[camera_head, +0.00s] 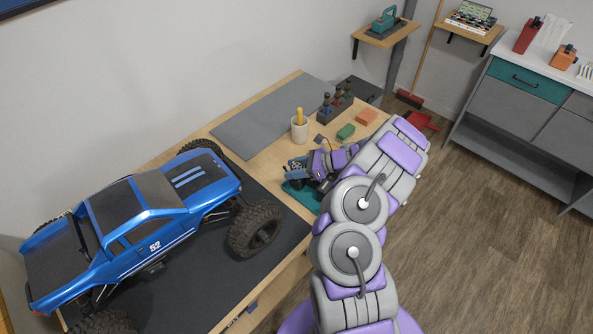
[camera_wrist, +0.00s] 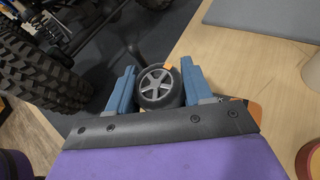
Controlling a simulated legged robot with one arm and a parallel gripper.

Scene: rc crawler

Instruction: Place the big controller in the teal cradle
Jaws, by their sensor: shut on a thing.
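The big controller (camera_head: 297,164) is dark with a round wheel and is partly hidden by my gripper. In the wrist view its black wheel (camera_wrist: 160,87) with grey spokes shows between the two blue fingers. My gripper (camera_head: 309,168) is shut on the controller, near the front edge of the bench. The teal cradle (camera_head: 309,198) shows just below the controller in the head view, partly covered by my arm. I cannot tell whether the controller touches the cradle. The cradle does not show clearly in the wrist view.
A blue truck (camera_head: 145,215) stands on a dark mat to the left. A grey mat (camera_head: 262,118) lies bare.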

